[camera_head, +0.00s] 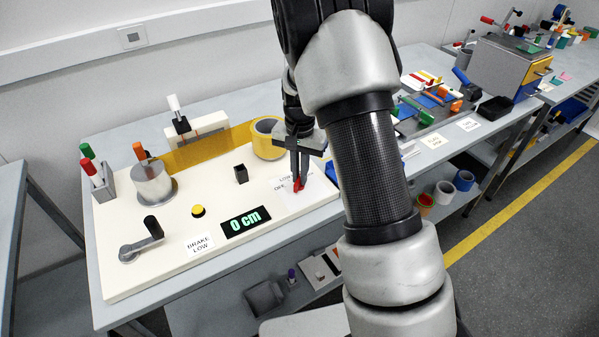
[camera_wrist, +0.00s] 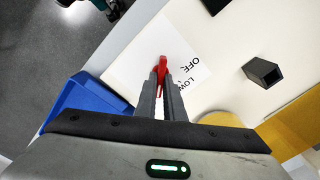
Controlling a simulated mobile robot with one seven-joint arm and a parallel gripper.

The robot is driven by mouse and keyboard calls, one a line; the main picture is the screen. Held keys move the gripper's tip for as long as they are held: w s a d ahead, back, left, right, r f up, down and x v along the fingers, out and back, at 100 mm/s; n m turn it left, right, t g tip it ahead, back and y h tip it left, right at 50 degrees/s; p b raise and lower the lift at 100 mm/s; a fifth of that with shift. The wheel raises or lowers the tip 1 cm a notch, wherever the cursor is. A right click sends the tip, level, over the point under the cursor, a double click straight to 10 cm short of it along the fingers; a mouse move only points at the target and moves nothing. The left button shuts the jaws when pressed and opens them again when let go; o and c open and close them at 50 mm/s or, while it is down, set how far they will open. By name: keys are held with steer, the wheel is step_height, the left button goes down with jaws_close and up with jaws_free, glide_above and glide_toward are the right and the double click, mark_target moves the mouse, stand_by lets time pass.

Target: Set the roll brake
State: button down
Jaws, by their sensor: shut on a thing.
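A red lever (camera_head: 299,186) stands on a white card (camera_head: 316,190) marked with OFF and LOW at the right end of the cream panel. My gripper (camera_head: 298,178) points down and its fingers are shut on the lever. In the wrist view the red lever (camera_wrist: 162,64) shows between and beyond the two fingertips (camera_wrist: 162,78), with OFF and LOW printed beside it. Part of the dial lettering is hidden. A label reading BRAKE LOW (camera_head: 201,244) lies at the panel's front. A yellow roll (camera_head: 266,147) stands behind my gripper, with a yellow sheet (camera_head: 207,148) running left to a metal drum (camera_head: 150,184).
A black display (camera_head: 245,222) reads 0 cm. A crank (camera_head: 130,250), a yellow button (camera_head: 198,210) and a black square post (camera_head: 240,174) stand on the panel. A blue bin (camera_wrist: 82,108) lies close beside my gripper in the wrist view.

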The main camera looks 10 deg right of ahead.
steer(key=shift+r+m, duration=0.1)
steer(key=shift+m, duration=0.6)
steer(key=c, duration=1.9)
jaws_free()
steer(key=shift+o, duration=0.2)
step_height(320, 180, up, 17)
steer(key=p, duration=0.1)
steer(key=shift+r, duration=0.2)
